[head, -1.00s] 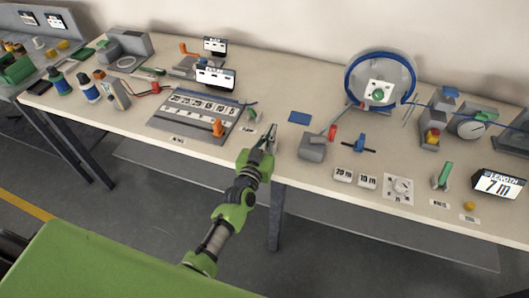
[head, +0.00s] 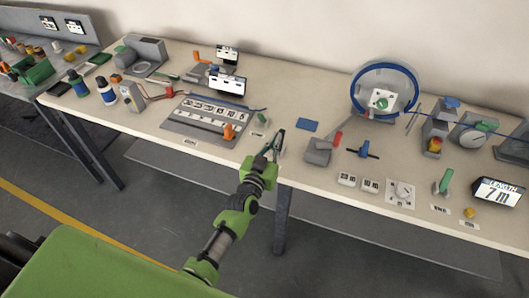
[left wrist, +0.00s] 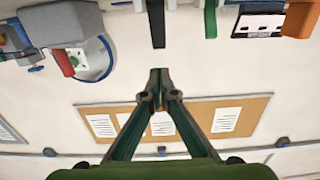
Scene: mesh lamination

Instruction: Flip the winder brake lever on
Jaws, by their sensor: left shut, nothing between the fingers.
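My left gripper (head: 279,145) is shut and empty above the front part of the bench, left of a grey box (head: 318,151) with a red-tipped lever (head: 338,139). In the left wrist view its fingertips (left wrist: 159,76) meet. A small green lever (head: 262,118) stands just left of the gripper. A larger upright green lever (head: 446,180) stands at the front right, above a small label. The label is too small to read, so I cannot tell which lever is the winder brake lever. The spool with a blue ring (head: 358,80) stands at the back right. My right gripper is out of view.
A grey numbered board (head: 172,127) lies left of the gripper. A blue-handled valve (head: 365,149), number tiles, a dial plate (head: 392,201) and a 7 m display (head: 498,191) stand to the right. A blue pad (head: 308,125) lies behind the gripper. The bench's front edge is close by.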

